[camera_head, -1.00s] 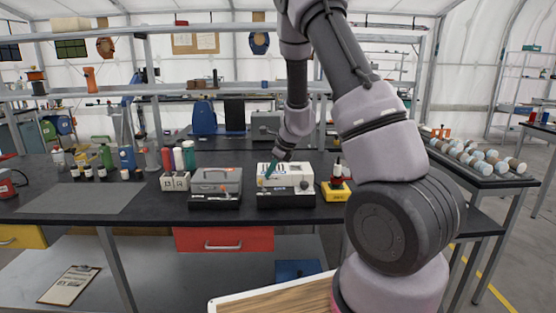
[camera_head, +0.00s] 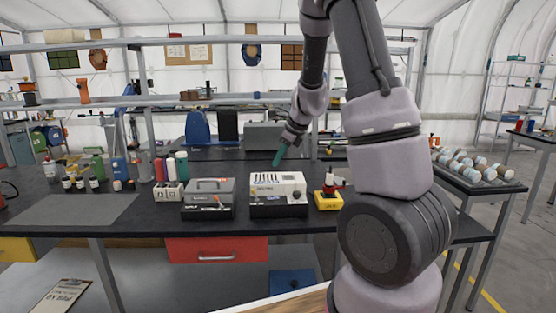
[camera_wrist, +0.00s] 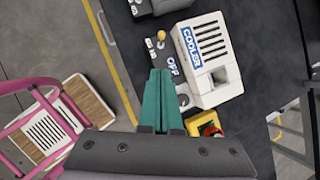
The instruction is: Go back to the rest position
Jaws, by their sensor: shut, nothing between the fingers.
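My gripper (camera_head: 278,158) is at the end of my raised arm, above and behind the white cooler box (camera_head: 278,183). In the wrist view its two green fingers (camera_wrist: 160,98) are together with nothing between them. The cooler box also shows in the wrist view (camera_wrist: 213,83), with a blue COOLER label, dark slots and an OFF label on its dark base. In that view the fingertips overlap the edge of the base; the head view shows them apart from the box.
A grey case (camera_head: 208,187) stands left of the cooler. A yellow box with a red knob (camera_head: 328,200) stands to its right. Bottles and cups crowd the bench's left part. A rack of round items (camera_head: 478,170) is at the right. A shelf frame (camera_head: 150,125) rises behind the bench.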

